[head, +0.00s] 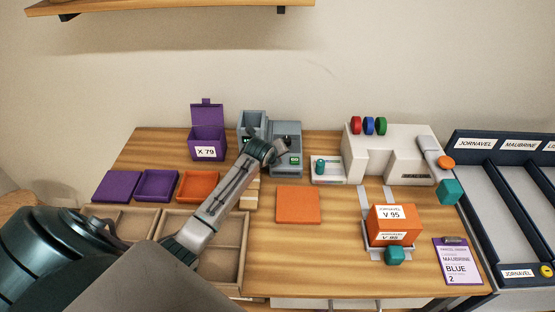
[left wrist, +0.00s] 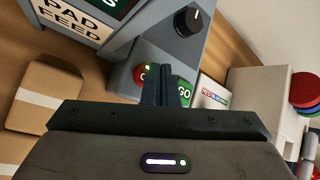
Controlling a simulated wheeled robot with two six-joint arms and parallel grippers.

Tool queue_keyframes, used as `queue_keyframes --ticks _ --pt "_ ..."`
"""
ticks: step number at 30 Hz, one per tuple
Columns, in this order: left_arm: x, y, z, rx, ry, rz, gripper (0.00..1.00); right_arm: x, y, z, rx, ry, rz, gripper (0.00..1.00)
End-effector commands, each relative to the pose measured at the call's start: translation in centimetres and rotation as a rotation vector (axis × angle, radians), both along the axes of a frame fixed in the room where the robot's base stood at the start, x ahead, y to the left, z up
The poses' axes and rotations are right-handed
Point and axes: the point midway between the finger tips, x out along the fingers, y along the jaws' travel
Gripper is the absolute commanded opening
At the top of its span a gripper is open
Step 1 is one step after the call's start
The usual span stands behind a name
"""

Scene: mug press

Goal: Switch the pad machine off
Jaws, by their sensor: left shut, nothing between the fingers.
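The grey pad machine (head: 287,163) stands at the back of the table, with its pad feed hopper (head: 252,119) on the left side. In the left wrist view the pad machine (left wrist: 160,48) shows a black knob (left wrist: 188,20), a red button (left wrist: 139,75) and a green GO button (left wrist: 184,93). My left gripper (head: 284,150) is shut and empty over the machine's front. In the left wrist view its fingertips (left wrist: 165,68) are between the red and green buttons and partly cover both. I cannot tell whether they touch. My right gripper is not in view.
A white press (head: 358,147) stands right of the pad machine, behind an orange box (head: 396,222). A purple bin (head: 207,143) and small trays (head: 157,184) are at left. Bare table lies front centre.

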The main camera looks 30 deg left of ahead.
Motion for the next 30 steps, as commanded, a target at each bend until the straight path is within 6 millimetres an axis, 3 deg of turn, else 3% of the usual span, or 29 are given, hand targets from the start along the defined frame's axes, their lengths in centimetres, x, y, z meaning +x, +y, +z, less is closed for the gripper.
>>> queue_keyframes --ticks 30 --pt "-0.02 0.01 -0.93 0.0 0.001 0.0 0.0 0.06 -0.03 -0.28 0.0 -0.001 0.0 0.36"
